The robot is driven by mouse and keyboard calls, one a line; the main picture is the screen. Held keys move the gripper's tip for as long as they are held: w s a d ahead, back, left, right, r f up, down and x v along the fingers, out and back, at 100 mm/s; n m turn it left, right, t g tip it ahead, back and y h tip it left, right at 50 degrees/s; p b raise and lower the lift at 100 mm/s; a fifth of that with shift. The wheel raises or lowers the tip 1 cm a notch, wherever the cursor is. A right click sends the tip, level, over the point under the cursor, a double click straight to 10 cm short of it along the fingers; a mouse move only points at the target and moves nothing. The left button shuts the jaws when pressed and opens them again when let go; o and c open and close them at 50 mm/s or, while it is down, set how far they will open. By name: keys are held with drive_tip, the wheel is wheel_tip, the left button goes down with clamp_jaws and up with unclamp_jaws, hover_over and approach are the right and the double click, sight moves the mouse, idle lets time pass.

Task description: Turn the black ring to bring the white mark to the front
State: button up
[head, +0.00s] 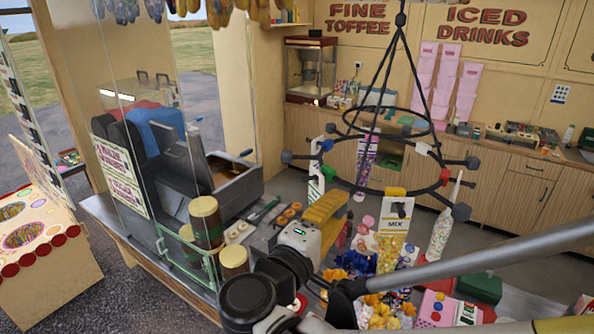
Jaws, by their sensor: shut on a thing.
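The black ring (374,198) hangs level on black rods from a hook below a smaller upper hoop. Dark-knobbed pegs stick out around it. My gripper (338,203), with yellow fingers, is at the ring's front left, shut on what seems a peg of the ring; the fingers hide the grip.
Wrapped sweets and a red box crowd the counter below. Brown-lidded jars (206,220) and a glass screen stand left. My arm crosses the lower right.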

drive_tip(key=shift+s+d+p, duration=0.4)
drive_tip(key=shift+s+d, duration=0.45)
drive_tip(key=shift+d, duration=1.1)
drive_tip(key=shift+s+d+p, duration=0.4)
drive_tip(key=shift+s+d, duration=0.5)
drive_tip(key=shift+d, duration=1)
drive_tip(key=shift+s+d+p, duration=0.4)
drive_tip(key=shift+s+d, duration=0.45)
drive_tip(key=shift+d, duration=1.1)
drive_tip(key=o, duration=0.9)
drive_tip(key=shift+s, duration=0.1)
drive_tip(key=v, duration=1)
drive_tip(key=shift+p, duration=0.3)
drive_tip(key=shift+a, duration=0.1)
drive_tip(key=w+a+b, duration=0.5)
drive_tip(key=w+a, duration=0.9)
drive_tip(key=a, duration=0.4)
drive_tip(key=x, duration=1)
drive_tip(key=shift+w, duration=0.15)
